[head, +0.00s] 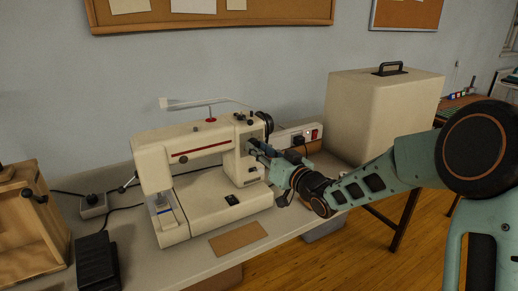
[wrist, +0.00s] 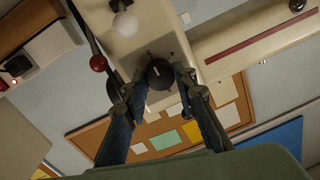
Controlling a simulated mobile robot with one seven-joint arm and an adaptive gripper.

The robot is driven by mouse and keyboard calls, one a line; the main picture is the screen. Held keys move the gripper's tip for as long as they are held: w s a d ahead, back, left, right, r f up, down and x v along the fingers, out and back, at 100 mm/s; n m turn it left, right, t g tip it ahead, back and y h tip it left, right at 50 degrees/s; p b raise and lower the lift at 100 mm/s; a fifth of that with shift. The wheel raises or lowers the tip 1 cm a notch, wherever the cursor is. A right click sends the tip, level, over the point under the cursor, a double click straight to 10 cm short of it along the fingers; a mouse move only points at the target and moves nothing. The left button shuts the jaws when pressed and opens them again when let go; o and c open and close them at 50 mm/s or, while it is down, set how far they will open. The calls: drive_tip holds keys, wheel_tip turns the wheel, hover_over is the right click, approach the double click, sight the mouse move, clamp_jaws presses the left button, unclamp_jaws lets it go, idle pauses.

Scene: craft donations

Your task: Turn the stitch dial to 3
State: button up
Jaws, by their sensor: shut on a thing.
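The cream sewing machine (head: 165,153) with a red stripe stands on the table in the head view. My gripper (head: 255,151) reaches its right-hand column from the right. In the wrist view, a round black dial (wrist: 160,75) with a short white mark sits on the machine's cream face (wrist: 150,42). My gripper (wrist: 160,82) has a finger on each side of this dial and is shut on it. Small dark marks surround the dial, but no numbers are readable. In the head view, the gripper hides the dial.
A white knob (wrist: 125,23) and a red ball-ended lever (wrist: 98,62) are close to my fingers. A cream case (head: 380,115) stands behind my arm. A black pedal (head: 97,262), a brown card (head: 238,239) and a wooden box (head: 28,225) are on the table.

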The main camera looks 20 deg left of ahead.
drive_tip(key=shift+r, duration=0.1)
drive_tip(key=o, duration=1.2)
drive_tip(key=v, duration=1.2)
